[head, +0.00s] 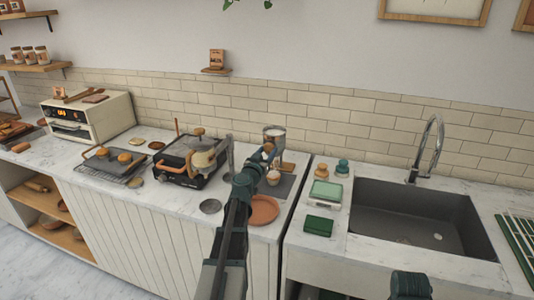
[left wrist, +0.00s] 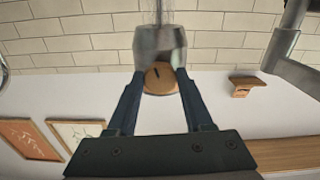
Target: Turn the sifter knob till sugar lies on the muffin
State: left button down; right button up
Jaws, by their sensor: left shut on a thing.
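The metal sifter (head: 274,133) stands near the wall at the middle of the counter in the head view. In the left wrist view, which is upside down, the sifter (left wrist: 160,45) shows behind its round wooden knob (left wrist: 160,78), which has a dark mark. My left gripper (head: 264,157) is shut on the knob, with one finger at each side of it. The muffin (head: 273,177) sits below the sifter, with a pale top; my arm is close in front. A faint grey streak shows past the sifter in the wrist view.
A terracotta plate (head: 263,211) lies in front of the muffin, near the counter edge. A stove with a pot (head: 203,154) stands to the left and a toaster oven (head: 90,114) farther left. The sink (head: 415,218) and a green-topped scale (head: 325,192) are to the right.

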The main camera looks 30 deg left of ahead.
pick_arm(q)
jog(key=shift+s+d+m, duration=0.1)
jog(key=shift+m, duration=0.5)
jog(key=shift+c, duration=1.5)
grip_release()
jog(key=shift+s, duration=0.1)
jog(key=v, duration=1.3)
jog(key=shift+s, duration=0.3)
jog(key=shift+f, duration=0.1)
